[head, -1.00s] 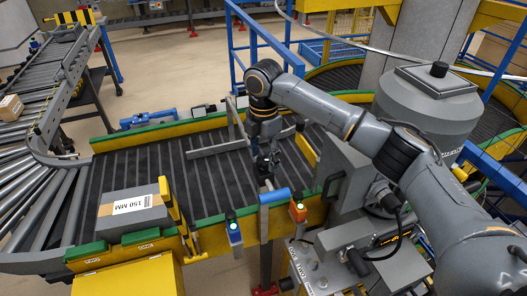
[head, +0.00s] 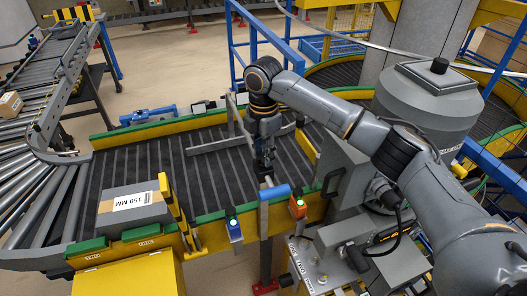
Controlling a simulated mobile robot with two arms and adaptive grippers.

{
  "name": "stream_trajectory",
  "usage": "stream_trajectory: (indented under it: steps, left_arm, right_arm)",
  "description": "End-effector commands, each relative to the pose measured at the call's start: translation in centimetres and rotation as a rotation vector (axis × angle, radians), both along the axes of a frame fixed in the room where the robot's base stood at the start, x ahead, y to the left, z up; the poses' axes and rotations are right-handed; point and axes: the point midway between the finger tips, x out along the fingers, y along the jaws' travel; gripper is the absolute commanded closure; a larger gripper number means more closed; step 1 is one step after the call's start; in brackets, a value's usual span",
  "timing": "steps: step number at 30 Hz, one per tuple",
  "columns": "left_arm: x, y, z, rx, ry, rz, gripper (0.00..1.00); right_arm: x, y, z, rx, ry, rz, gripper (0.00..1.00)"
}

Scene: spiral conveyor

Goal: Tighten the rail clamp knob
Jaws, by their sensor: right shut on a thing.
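My right gripper (head: 265,162) points down over the near side of the dark slatted conveyor belt (head: 180,168). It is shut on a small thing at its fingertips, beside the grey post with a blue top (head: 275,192). The thing is too small and too covered by the fingers to make out; it is where the rail clamp knob could be. A grey guide rail (head: 212,146) lies over the belt, left of the gripper and joined to an upright grey bar. My left gripper is not in view.
A grey box labelled 150 MM (head: 134,205) sits at the belt's near left edge. A large grey drum (head: 428,105) rises at the right.

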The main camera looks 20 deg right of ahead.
Motion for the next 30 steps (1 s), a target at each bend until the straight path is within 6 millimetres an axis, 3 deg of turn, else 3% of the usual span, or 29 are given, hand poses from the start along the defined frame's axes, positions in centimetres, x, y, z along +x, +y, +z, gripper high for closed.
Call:
stream_trajectory:
  steps: [30]
  left_arm:
    - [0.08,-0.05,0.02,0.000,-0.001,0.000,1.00]
  right_arm:
    - [0.02,0.08,0.03,0.002,0.000,-0.913,0.97]
